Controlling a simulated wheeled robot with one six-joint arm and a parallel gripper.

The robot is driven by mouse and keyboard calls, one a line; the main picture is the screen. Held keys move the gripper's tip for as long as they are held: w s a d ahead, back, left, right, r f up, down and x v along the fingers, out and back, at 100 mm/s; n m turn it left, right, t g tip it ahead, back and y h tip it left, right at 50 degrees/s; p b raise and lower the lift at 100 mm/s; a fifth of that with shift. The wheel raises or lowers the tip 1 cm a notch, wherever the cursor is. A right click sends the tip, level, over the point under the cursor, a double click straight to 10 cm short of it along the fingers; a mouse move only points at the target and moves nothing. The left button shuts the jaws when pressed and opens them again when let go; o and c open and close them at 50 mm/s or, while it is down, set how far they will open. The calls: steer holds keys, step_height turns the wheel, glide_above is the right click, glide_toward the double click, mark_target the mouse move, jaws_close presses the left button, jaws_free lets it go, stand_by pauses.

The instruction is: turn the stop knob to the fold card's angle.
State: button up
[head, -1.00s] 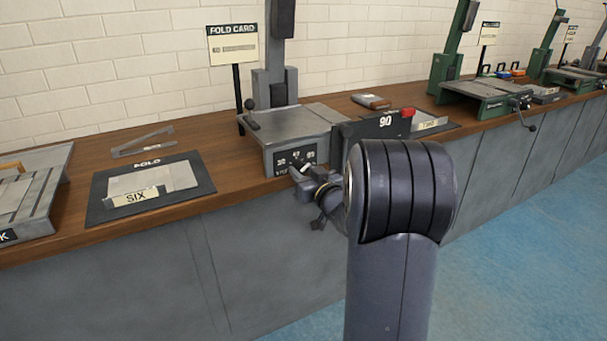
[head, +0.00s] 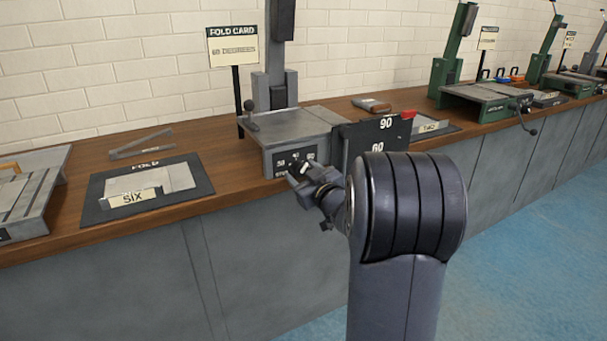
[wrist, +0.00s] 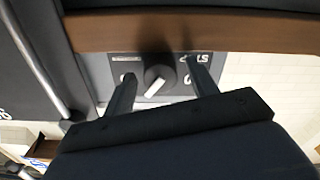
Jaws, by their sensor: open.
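The stop knob (wrist: 157,81) is a dark round dial with a white pointer bar, on a dark marked panel that shows upside down in the wrist view. Its pointer stands tilted. My gripper (wrist: 160,70) is open, one finger at each side of the knob; I cannot tell whether they touch it. In the head view my gripper (head: 303,178) is at the front of the grey folding machine (head: 290,130), just below its number panel (head: 290,158). The fold card (head: 233,46) stands on a post behind; its small line seems to read 60 degrees.
A black plate (head: 376,135) marked 90 and 60, with a red piece on top, stands right of the machine. A dark fold mat (head: 97,210) with a SIX label lies left. Green machines (head: 487,101) stand farther right. The floor before the counter is clear.

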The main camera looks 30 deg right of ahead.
steer(key=s+p, duration=0.1)
steer(key=s, duration=0.9)
steer(key=shift+s+d+p, duration=0.2)
steer(key=shift+s+p, duration=0.2)
